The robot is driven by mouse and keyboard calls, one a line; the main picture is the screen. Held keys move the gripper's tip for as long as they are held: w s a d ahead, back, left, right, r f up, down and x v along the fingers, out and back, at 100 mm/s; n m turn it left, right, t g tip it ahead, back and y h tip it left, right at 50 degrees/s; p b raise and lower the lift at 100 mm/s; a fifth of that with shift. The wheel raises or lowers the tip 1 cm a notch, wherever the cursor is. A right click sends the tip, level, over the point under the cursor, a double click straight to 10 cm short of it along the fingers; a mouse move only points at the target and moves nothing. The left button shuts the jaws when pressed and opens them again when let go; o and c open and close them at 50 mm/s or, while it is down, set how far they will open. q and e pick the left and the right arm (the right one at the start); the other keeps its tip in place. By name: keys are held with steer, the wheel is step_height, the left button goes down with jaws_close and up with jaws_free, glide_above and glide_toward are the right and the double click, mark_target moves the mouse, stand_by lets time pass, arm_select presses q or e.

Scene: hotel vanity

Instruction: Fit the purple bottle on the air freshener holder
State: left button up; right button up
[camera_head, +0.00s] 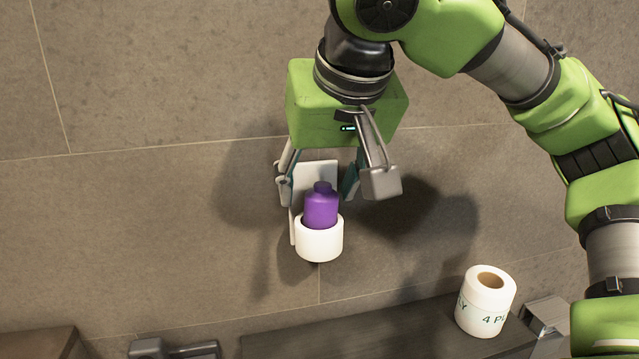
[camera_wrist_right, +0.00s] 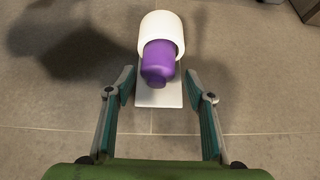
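The purple bottle (camera_head: 321,207) stands in the white round cup of the air freshener holder (camera_head: 319,244) on the tiled wall. Its lower part is hidden inside the cup. The right wrist view also shows the bottle (camera_wrist_right: 158,62) inside the rim of the holder (camera_wrist_right: 161,25). My right gripper (camera_head: 330,190) is above the holder, its fingers spread on either side of the bottle. In the right wrist view the right gripper (camera_wrist_right: 160,95) is open, with clear gaps between its fingers and the bottle. My left gripper is not in view.
A white paper roll (camera_head: 485,303) stands on the dark ledge (camera_head: 390,325) at the lower right, beside a metal fitting (camera_head: 546,314). A dark fixture (camera_head: 175,348) is at the bottom left. The wall around the holder is clear.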

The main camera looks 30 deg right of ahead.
steer(key=v, duration=1.2)
stand_by(0.9)
